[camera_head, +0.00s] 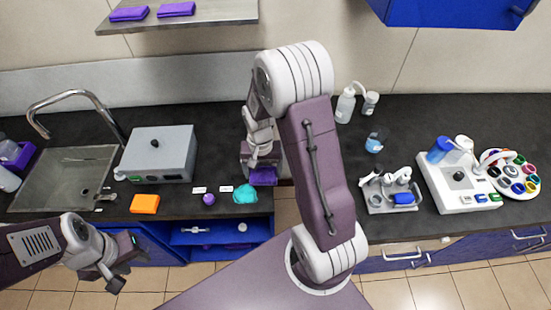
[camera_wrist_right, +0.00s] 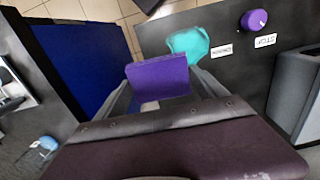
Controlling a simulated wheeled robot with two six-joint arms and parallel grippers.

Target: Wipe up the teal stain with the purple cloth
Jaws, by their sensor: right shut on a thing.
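The teal stain (camera_head: 245,194) lies on the dark counter near its front edge, right of a purple knob; it also shows in the right wrist view (camera_wrist_right: 189,43). My right gripper (camera_head: 262,164) is shut on the purple cloth (camera_head: 263,176), just right of and behind the stain in the head view.
The purple knob (camera_head: 208,198) and small labels (camera_head: 226,189) are beside the stain. An orange block (camera_head: 145,204), a grey box (camera_head: 159,154) and a sink (camera_head: 62,178) are further left. Two folded purple cloths (camera_head: 177,9) lie on a shelf (camera_head: 215,14). Instruments (camera_head: 391,192) stand right.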

